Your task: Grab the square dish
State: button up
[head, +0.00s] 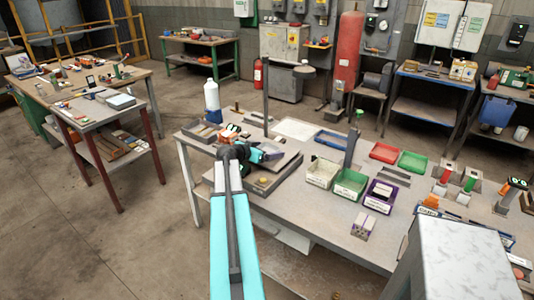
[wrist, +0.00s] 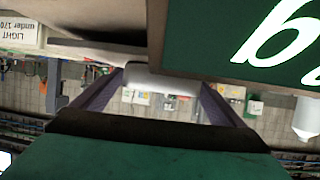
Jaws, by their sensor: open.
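No one thing stands out clearly as the square dish. Shallow square-looking trays lie on the main workbench (head: 300,215): a red tray (head: 384,152), a green tray (head: 413,161) and a blue tray (head: 332,139). My gripper (head: 270,155) is at the end of my arm over the left part of this bench, left of these trays and apart from them. In the wrist view my gripper (wrist: 162,88) has its two fingers spread apart. A pale rounded shape (wrist: 160,80) shows between them, which I cannot identify. I see no dish held.
Cream (head: 323,172), green (head: 349,185) and purple (head: 380,195) bins stand along the bench middle. A white bottle (head: 212,101) and a dark upright post (head: 266,95) stand near my gripper. A green surface with white lettering (wrist: 270,45) fills the wrist view's upper right.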

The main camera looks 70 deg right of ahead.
jog(key=shift+c, duration=0.2)
jog(key=c, duration=1.1)
jog(key=shift+r, duration=0.15)
jog(key=shift+a+r+b, duration=0.1)
jog(key=shift+r+b, duration=0.8)
jog(key=shift+r, duration=0.75)
jog(key=s+a+r+b, duration=0.1)
jog(key=s+a+b, duration=0.3)
jog(key=s+a, duration=0.6)
jog(key=shift+s+a+r, duration=0.2)
jog(key=shift+s, duration=0.8)
